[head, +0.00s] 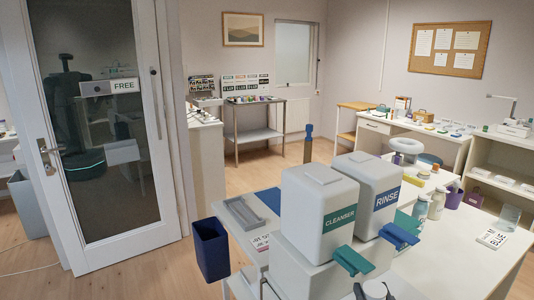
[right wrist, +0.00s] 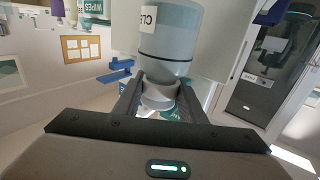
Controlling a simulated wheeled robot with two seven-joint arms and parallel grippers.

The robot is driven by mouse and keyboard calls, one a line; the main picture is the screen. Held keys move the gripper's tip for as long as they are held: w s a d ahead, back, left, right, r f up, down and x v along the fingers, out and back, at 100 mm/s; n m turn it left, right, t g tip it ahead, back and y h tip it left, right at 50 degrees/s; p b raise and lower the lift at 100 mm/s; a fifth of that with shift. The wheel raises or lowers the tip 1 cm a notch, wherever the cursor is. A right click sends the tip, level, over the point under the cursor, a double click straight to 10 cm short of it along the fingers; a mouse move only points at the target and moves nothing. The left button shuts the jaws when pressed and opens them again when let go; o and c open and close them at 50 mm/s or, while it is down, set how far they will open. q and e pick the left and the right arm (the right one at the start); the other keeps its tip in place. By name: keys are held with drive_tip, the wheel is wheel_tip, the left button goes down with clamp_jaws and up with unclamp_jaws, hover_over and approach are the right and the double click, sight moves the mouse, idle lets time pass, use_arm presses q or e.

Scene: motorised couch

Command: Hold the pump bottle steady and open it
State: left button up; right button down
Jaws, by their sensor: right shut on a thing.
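In the right wrist view a bottle with a grey-blue body (right wrist: 166,45), a dark ring and a partly seen "CLE" label fills the upper middle. My right gripper (right wrist: 159,88) is shut around its narrow pale end piece (right wrist: 160,98), one dark finger on each side. That view looks upside down against the head view. In the head view only a small dark-and-pale part shows at the bottom edge, in front of the dispensers; most of the bottle is out of frame. I cannot tell whether the pale piece is loose from the body. My left gripper is not in view.
A white CLEANSER dispenser (head: 318,215) with a teal lever (head: 353,261) and a RINSE dispenser (head: 374,185) with a blue lever (head: 399,236) stand close by. Two small bottles (head: 437,204) stand to the right. A blue bin (head: 211,249) is at the left. The white counter (head: 455,240) has free room.

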drive_tip(key=shift+n+y, duration=0.5)
drive_tip(key=shift+y, duration=0.1)
drive_tip(key=a, duration=0.5)
drive_tip(key=shift+w+f, duration=0.3)
drive_tip(key=shift+f, duration=0.1)
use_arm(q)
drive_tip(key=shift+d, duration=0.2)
use_arm(e)
drive_tip(key=shift+d, duration=0.1)
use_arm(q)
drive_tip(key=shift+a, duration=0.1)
use_arm(e)
drive_tip(key=s+a+f+n+g+y, duration=0.1)
drive_tip(key=a+f+n+g+y, duration=0.1)
drive_tip(key=a+n+y, duration=0.2)
drive_tip(key=s+a+f+n+g+y, duration=0.1)
drive_tip(key=a+f+n+g+y, duration=0.1)
drive_tip(key=a+y, duration=0.5)
drive_tip(key=a+n, duration=0.1)
drive_tip(key=a, duration=0.3)
drive_tip(key=shift+s+n+y, duration=0.3)
drive_tip(key=shift+s+n, duration=0.1)
drive_tip(key=shift+f, duration=0.15)
